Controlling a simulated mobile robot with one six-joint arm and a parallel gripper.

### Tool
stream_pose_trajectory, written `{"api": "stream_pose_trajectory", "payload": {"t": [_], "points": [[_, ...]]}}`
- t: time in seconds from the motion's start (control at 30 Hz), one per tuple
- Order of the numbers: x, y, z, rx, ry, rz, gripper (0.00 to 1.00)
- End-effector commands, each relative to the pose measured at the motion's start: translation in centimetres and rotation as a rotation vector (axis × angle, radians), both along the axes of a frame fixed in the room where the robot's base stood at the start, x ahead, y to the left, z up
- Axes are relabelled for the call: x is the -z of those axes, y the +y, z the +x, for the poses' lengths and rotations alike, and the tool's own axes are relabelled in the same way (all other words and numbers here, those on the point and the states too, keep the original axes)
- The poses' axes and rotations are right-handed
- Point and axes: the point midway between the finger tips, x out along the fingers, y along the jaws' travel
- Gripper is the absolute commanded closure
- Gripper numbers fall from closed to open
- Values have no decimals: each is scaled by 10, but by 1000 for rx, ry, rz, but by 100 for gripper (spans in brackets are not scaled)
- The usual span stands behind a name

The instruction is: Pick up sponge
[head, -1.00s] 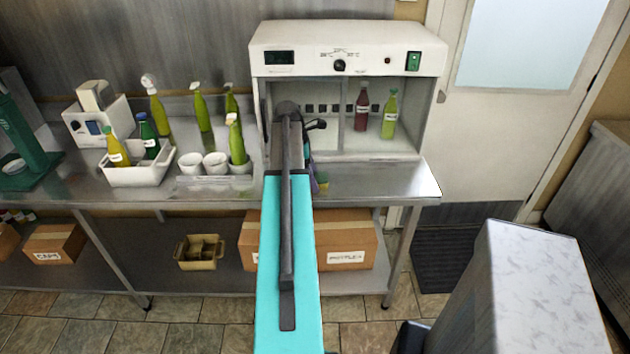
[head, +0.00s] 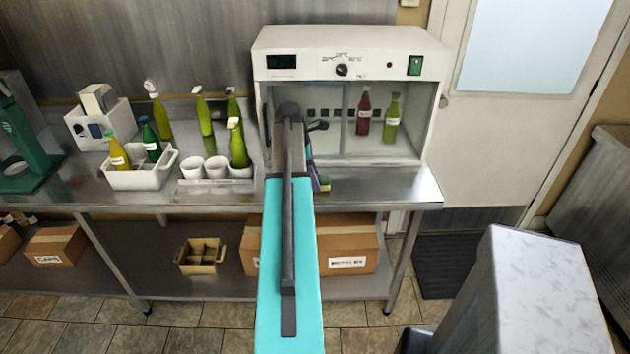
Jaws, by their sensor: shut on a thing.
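The sponge (head: 325,184), a small yellow and dark block, shows just right of my arm, at the steel bench in front of the white cabinet. My gripper (head: 316,177) is mostly hidden behind my own arm; only a narrow dark and purplish part shows at the arm's right side. It is shut on the sponge, which sits at its lower end. I cannot tell whether the sponge touches the bench top.
The white cabinet (head: 345,42) stands behind, holding a red bottle (head: 363,115) and a green bottle (head: 391,122). A white caddy (head: 140,178) with bottles and several white cups (head: 217,168) stand left. The bench (head: 395,185) is clear to the right.

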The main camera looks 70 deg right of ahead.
Motion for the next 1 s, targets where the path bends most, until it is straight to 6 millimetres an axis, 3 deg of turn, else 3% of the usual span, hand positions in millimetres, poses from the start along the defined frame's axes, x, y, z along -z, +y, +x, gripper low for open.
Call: {"api": "stream_pose_trajectory", "payload": {"t": [0.3, 0.67, 1.0], "points": [[-24, -1, 0, 0, -1, -2, 78], [-27, 45, 6, -1, 0, -1, 78], [-32, 102, 14, -2, -1, -1, 78]]}}
